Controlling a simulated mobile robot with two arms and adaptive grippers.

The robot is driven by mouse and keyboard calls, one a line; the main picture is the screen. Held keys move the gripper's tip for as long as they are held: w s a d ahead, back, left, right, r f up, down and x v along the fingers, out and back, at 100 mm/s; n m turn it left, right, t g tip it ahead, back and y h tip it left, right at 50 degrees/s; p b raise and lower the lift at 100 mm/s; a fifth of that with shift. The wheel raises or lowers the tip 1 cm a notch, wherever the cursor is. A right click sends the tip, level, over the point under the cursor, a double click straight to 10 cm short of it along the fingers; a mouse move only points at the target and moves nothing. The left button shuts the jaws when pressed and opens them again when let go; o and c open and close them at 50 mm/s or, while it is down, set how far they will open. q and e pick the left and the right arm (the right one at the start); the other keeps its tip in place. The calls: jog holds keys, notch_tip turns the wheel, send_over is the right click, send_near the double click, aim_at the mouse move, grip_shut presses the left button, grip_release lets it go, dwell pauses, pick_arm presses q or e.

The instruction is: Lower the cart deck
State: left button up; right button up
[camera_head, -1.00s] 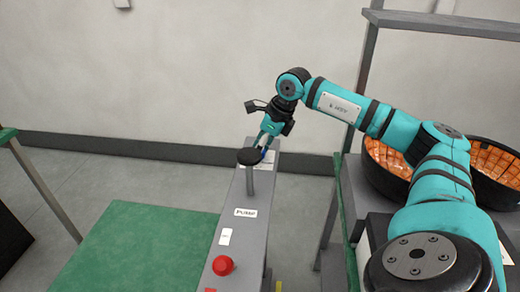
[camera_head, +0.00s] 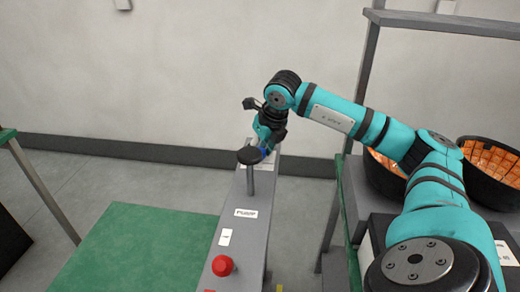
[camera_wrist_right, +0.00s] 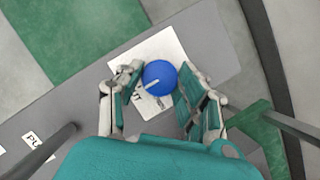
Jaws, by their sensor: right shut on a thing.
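The green cart deck (camera_head: 145,250) lies low at the left of a grey panel (camera_head: 236,268). The panel carries a "PUMP" label (camera_head: 246,212), a post with a black cap (camera_head: 249,156) and a red button (camera_head: 222,265). A blue knob (camera_wrist_right: 159,77) sits at the panel's far end over a white label (camera_wrist_right: 172,48). In the head view it is mostly hidden behind the black cap and my gripper. My right gripper (camera_wrist_right: 161,82) has its fingers on both sides of the knob, shut on it. My left gripper is not in view.
A grey rack on the right holds black bowls (camera_head: 492,180) with orange contents, close to my right arm. A green-topped frame (camera_head: 8,136) stands at the left edge. A plain wall closes the back; grey floor (camera_head: 115,178) is open beyond the deck.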

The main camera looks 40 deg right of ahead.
jog(key=shift+w+r, duration=0.1)
dwell(0.3)
jog(key=o, duration=1.1)
jog(key=v, duration=1.2)
